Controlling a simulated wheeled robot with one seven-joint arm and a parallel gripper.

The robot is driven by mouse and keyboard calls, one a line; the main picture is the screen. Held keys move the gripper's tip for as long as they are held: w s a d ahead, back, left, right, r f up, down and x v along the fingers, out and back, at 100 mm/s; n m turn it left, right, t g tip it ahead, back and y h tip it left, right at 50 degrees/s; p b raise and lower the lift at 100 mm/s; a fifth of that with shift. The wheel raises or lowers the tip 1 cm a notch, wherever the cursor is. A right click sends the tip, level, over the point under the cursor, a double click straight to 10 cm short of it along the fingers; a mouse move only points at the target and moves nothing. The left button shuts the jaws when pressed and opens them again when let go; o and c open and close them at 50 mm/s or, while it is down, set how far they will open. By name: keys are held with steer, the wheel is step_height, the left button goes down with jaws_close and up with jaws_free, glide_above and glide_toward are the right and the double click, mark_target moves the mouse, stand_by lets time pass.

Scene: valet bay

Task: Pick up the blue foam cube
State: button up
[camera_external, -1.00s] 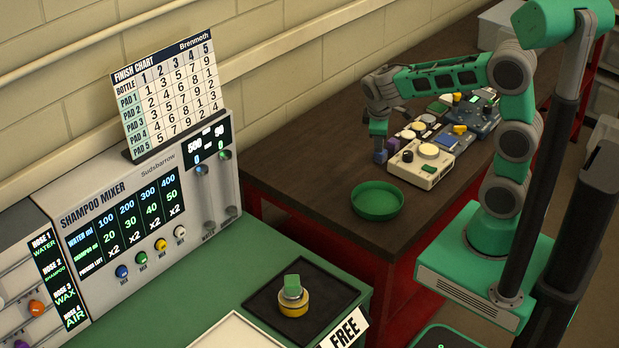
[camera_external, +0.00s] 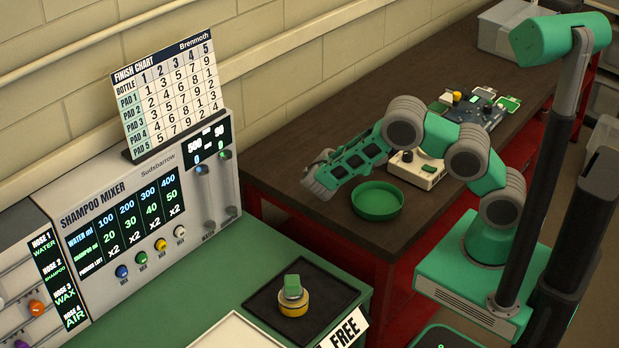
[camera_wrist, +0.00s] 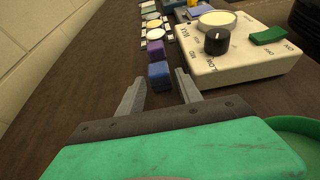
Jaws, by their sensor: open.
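The blue foam cube (camera_wrist: 159,73) shows in the wrist view, with a purple cube (camera_wrist: 155,48) just behind it. My gripper (camera_wrist: 160,77) is open, its two fingers spread and pointing toward the blue cube. The cube appears at the fingertips, centred in the gap, with nothing gripped; I cannot tell how far it lies between them.
A cream control box (camera_wrist: 240,50) with a black knob stands close right of the cubes. A green round dish (camera_external: 378,200) sits on the dark table (camera_external: 400,232) nearer the front edge. Round pads (camera_wrist: 152,24) line up beyond the cubes. Bare table lies left of the gripper.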

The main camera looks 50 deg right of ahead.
steer(key=x, duration=0.3)
steer(key=shift+d+r+p, duration=0.1)
steer(key=shift+d+p, duration=0.2)
steer(key=shift+p, duration=0.05)
jaws_close()
